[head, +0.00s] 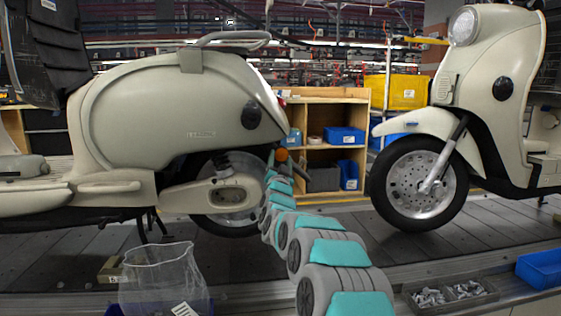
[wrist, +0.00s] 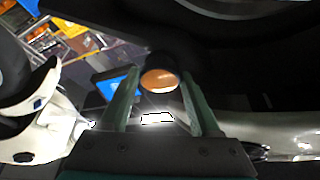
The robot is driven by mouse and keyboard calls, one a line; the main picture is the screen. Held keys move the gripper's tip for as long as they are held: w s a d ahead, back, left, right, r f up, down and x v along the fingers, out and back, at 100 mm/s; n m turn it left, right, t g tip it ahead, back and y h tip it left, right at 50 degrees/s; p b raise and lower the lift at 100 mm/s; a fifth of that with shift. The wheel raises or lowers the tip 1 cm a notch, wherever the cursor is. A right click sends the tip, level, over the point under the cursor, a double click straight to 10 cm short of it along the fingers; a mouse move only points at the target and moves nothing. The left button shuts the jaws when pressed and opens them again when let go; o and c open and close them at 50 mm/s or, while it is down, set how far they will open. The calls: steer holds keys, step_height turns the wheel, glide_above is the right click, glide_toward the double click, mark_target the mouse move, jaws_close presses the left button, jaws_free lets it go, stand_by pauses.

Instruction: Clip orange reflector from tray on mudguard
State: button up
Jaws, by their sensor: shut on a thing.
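The orange reflector (head: 281,155) is a small round disc at the rear end of the left scooter (head: 170,105). In the wrist view the reflector (wrist: 160,80) shows its orange face and dark rim between my fingertips. My gripper (wrist: 161,78) is shut on it, one green finger on each side. In the head view my arm reaches to the rear wheel area, and the fingers are too small to make out clearly. Dark bodywork, perhaps the mudguard (wrist: 215,55), lies close behind the reflector in the wrist view. I cannot tell whether the two touch.
A second scooter (head: 480,110) stands to the right on the slat conveyor (head: 325,215). A wooden shelf (head: 325,98) with blue bins stands behind the gap. In front are a bag-lined bin (head: 165,275), a grey tray of metal parts (head: 412,297) and a blue bin (head: 540,268).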

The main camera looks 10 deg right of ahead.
steer(key=o, duration=1.4)
steer(key=shift+s, duration=0.45)
steer(key=s+a+f+n+g+y+p, duration=0.1)
steer(key=s+a+f+n+g+y, duration=0.25)
steer(key=s, duration=0.65)
steer(key=s+a+f+n+g+y+p, duration=0.1)
steer(key=s+a+f+g, duration=0.1)
steer(key=s+f+g, duration=0.6)
steer(key=s+a+f+n+g+y+p, duration=0.1)
steer(key=s+a+f+n+y, duration=0.15)
steer(key=s, duration=0.95)
steer(key=s+d+f+g+h, duration=0.1)
steer(key=s+d+f+g, duration=0.1)
steer(key=s, duration=1.1)
steer(key=s+d+f+g+h+p, duration=0.1)
steer(key=s+d+f+g, duration=0.2)
steer(key=s, duration=1.1)
steer(key=s+d+f+g+p, duration=0.1)
steer(key=s+g, duration=0.5)
steer(key=s, duration=0.8)
steer(key=shift+s+d+f+n+h, duration=0.1)
steer(key=shift+d+f+n+h, duration=0.1)
steer(key=shift+d+f, duration=0.35)
steer(key=shift+d+f+n+h, duration=0.2)
steer(key=shift+d+f, duration=0.15)
steer(key=shift+d, duration=0.4)
